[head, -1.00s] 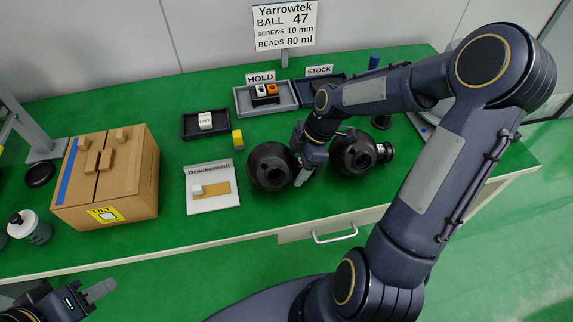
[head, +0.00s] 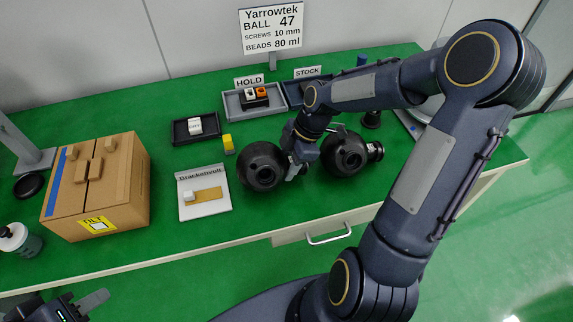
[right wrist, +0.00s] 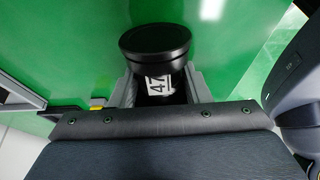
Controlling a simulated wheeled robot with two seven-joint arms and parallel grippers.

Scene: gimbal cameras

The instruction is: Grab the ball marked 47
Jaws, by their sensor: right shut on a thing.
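Two black balls with necks rest on the green table in the head view: a left one (head: 260,167) and a right one (head: 345,153). My right gripper (head: 292,170) is between them, at the right side of the left ball. In the right wrist view, my right gripper (right wrist: 162,88) is shut on a black neck with a flared round end (right wrist: 155,42). A white label reading 47 (right wrist: 158,86) shows on this neck between the fingers. My left gripper (head: 85,303) is at the bottom left, partly cut off and away from the balls.
A sign (head: 271,28) at the back reads BALL 47. A small dark tray (head: 178,134), a yellow block (head: 228,144), a white Brackenvolt board (head: 206,212) and a cardboard box (head: 120,190) are to the left.

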